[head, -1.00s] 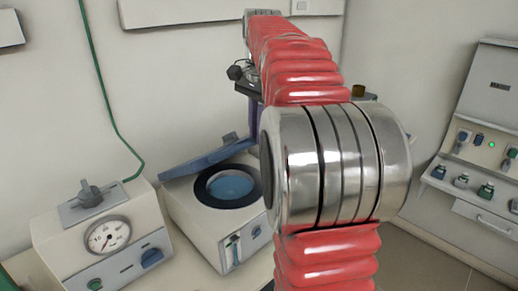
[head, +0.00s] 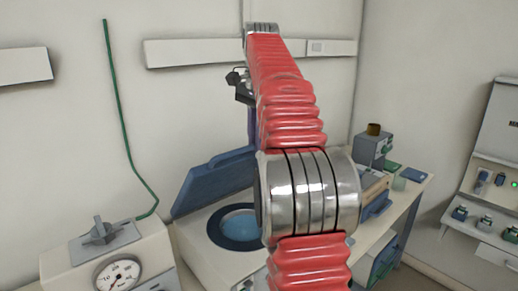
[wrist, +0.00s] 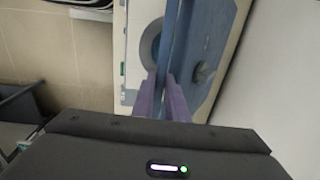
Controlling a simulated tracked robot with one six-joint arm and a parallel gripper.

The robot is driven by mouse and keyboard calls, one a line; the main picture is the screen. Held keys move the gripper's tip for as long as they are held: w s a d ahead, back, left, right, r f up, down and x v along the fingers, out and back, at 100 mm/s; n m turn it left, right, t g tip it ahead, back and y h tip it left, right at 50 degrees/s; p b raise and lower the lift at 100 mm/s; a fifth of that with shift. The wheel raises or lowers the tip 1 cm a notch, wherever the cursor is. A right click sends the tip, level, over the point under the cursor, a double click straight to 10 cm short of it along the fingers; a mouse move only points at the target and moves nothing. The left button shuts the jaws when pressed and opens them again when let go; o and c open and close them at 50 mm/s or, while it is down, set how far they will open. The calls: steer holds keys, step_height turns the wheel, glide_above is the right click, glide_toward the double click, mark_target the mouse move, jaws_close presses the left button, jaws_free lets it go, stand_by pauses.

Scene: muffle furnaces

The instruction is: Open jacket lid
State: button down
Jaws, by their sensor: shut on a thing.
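The jacket lid (head: 212,182) is a blue plate hinged on a cream box (head: 196,240). In the head view it stands tilted up steeply, and the round opening (head: 236,228) with its dark blue ring and light blue inside is uncovered. My gripper (wrist: 163,76) has purple fingers shut on the edge of the lid. In the head view my red arm hides part of the box, and the fingers are mostly hidden.
A cream unit with a dial gauge (head: 118,277) stands left of the box. A bench (head: 408,200) with small devices is to the right, and a control panel (head: 492,190) is at the far right. The wall is close behind the lid.

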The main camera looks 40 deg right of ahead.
steer(key=shift+w+r, duration=0.3)
steer(key=shift+w, duration=0.4)
steer(key=shift+w+r, duration=0.3)
steer(key=shift+w, duration=0.45)
steer(key=shift+w+r, duration=0.3)
steer(key=shift+w, duration=0.4)
steer(key=c, duration=2.1)
jaws_free()
steer(key=shift+w, duration=0.1)
steer(key=o, duration=0.3)
steer(key=shift+o, duration=0.2)
